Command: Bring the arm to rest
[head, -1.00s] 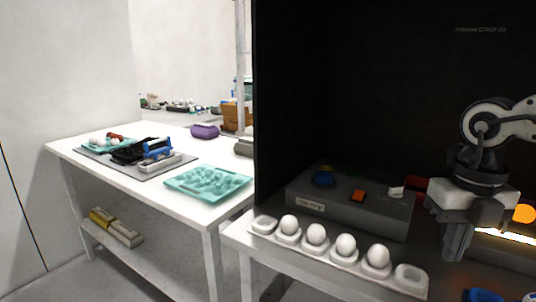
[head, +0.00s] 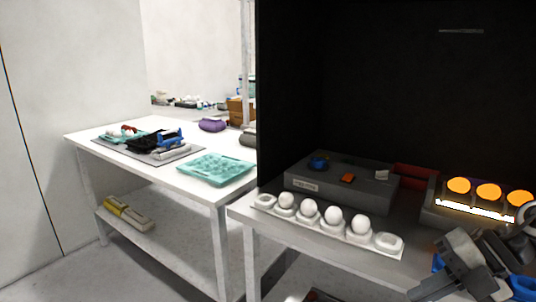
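My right arm comes in at the lower right corner. Its gripper (head: 440,285) is low over the front right of the near table, apart from the egg row. Whether its fingers are open or shut is unclear, and no egg shows in them. My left gripper is not in view. A white egg holder (head: 388,243) stands along the near table's front edge. Several white eggs (head: 308,209) sit in it, and its two end cups look empty.
A grey box (head: 330,189) with blue and orange knobs stands behind the holder. Orange glowing eggs (head: 488,191) sit above a bright light strip (head: 473,211) at right. A teal egg tray (head: 216,170) lies on the white table (head: 180,178) at left. Dark walls enclose the near table.

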